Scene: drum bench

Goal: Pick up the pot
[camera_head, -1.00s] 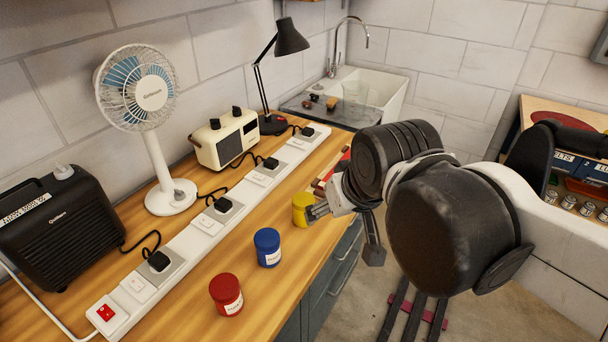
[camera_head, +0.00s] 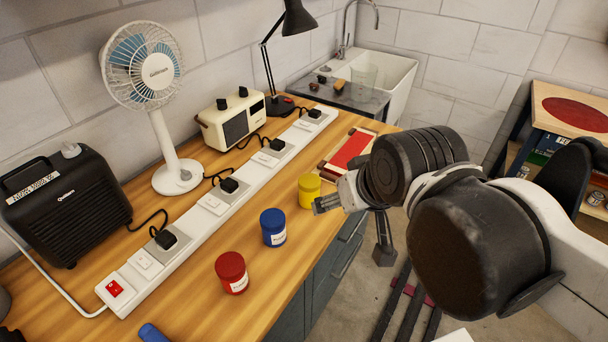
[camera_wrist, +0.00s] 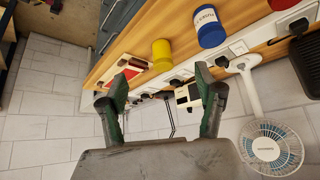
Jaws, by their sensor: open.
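Three small paint pots stand upright along the front of the wooden bench: a red pot (camera_head: 231,272), a blue pot (camera_head: 272,228) and a yellow pot (camera_head: 309,191). My gripper (camera_head: 326,204) is open and empty, close beside the yellow pot at its right. In the wrist view, the two fingers of my gripper (camera_wrist: 164,82) are spread apart. The yellow pot (camera_wrist: 163,52) lies beyond the gap between them, and the blue pot (camera_wrist: 208,28) is farther to the right.
A long white power strip (camera_head: 196,221) with plugs runs behind the pots. Behind it stand a black heater (camera_head: 65,205), a fan (camera_head: 160,120), a cream radio (camera_head: 232,122) and a black lamp (camera_head: 279,103). A red-covered item (camera_head: 350,150) lies beyond the yellow pot.

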